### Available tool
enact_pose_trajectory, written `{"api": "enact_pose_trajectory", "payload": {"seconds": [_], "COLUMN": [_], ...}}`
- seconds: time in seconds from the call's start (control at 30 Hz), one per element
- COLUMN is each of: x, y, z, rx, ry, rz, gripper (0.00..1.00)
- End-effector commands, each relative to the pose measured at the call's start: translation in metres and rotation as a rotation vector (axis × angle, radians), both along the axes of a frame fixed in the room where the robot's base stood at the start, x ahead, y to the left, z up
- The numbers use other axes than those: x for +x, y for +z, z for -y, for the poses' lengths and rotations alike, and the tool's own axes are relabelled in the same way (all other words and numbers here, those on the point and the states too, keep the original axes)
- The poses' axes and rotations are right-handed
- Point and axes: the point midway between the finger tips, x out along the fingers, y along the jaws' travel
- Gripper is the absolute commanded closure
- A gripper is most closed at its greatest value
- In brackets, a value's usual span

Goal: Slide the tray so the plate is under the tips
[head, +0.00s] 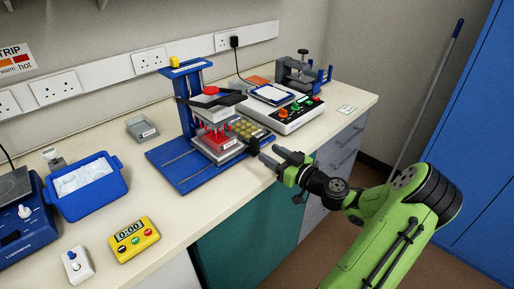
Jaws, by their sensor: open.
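A blue pipetting stand (185,172) stands on the bench, with an upright column and a black-and-red head. Red tips (213,134) hang below the head. Beneath them is a grey, labelled tray part (222,155). A plate with yellowish wells (247,129) sits to the right of the tips and partly behind the head. Whether any of it lies under the tips is hard to tell. My gripper (271,156) is open and empty, at the bench's front edge just right of the tray. I cannot tell whether its fingers touch the tray.
A white instrument with coloured knobs (284,114) stands right of the stand. A blue tub (88,187), a yellow timer (134,239) and a small grey box (142,129) are to the left. Bare bench lies between the timer and the stand.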

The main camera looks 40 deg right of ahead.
Motion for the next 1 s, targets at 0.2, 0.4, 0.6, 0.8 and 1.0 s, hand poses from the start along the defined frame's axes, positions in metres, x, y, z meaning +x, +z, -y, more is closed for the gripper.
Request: {"api": "enact_pose_trajectory", "payload": {"seconds": [0.2, 0.4, 0.6, 0.8, 1.0], "x": [0.048, 0.063, 0.063, 0.062, 0.062], "y": [0.0, 0.0, 0.0, 0.0, 0.0], "z": [-0.002, -0.002, -0.002, -0.002, -0.002], "rx": [-0.001, 0.001, 0.001, 0.001, 0.001], "ry": [0.003, 0.0, 0.0, 0.0, 0.001], "rz": [0.001, -0.001, -0.002, -0.002, -0.002], "gripper": [0.51, 0.51, 0.51, 0.82, 1.0]}}
